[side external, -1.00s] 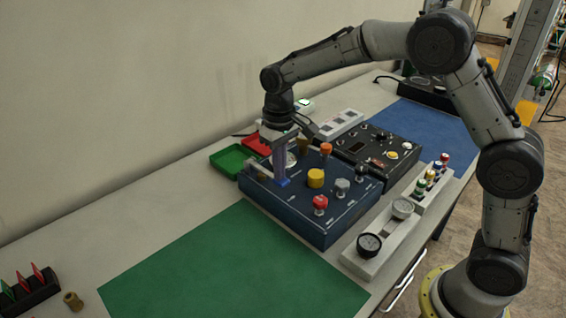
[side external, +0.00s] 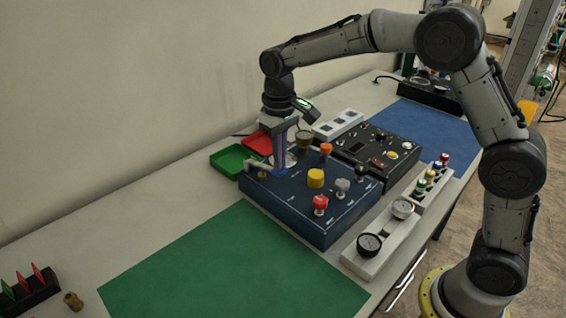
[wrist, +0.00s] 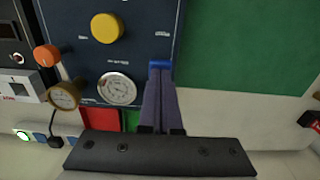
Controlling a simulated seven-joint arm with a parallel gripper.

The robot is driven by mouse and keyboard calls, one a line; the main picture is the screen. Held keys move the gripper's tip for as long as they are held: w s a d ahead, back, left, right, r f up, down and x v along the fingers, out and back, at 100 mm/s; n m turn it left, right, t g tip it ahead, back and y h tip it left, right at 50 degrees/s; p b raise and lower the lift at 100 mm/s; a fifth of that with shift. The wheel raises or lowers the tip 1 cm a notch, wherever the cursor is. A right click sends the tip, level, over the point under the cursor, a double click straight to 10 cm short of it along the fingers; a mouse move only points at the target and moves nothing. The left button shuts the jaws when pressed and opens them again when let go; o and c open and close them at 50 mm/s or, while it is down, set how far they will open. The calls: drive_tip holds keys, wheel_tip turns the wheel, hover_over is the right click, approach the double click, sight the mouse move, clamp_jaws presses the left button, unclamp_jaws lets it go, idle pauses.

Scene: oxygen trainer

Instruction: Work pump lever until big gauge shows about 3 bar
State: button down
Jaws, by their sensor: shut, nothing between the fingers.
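The dark blue pump box (side external: 290,205) sits mid-table. A pale lever-like bar (side external: 256,166) sticks out at its far left corner; I cannot be sure it is the pump lever. It is not clear in the wrist view. A round white dial gauge (wrist: 117,89) is set in the panel and shows partly behind my fingers in the side view (side external: 292,158). Its reading is too small to tell. My gripper (side external: 281,171) points down over the far left part of the box, shut and empty. Its blue fingertips (wrist: 160,65) are beside the dial, near the panel edge.
The box carries yellow (side external: 316,178), red (side external: 320,203) and grey (side external: 342,186) knobs. A brass-coloured round part (side external: 304,138) stands behind the gauge. Green (side external: 229,161) and red (side external: 260,142) trays lie behind. A green mat (side external: 225,270) is clear in front.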

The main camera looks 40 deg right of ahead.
idle(1.8)
idle(0.5)
drive_tip(key=shift+f, duration=1.95)
drive_tip(key=shift+r, duration=1.95)
drive_tip(key=shift+f, duration=0.8)
drive_tip(key=shift+r, duration=0.1)
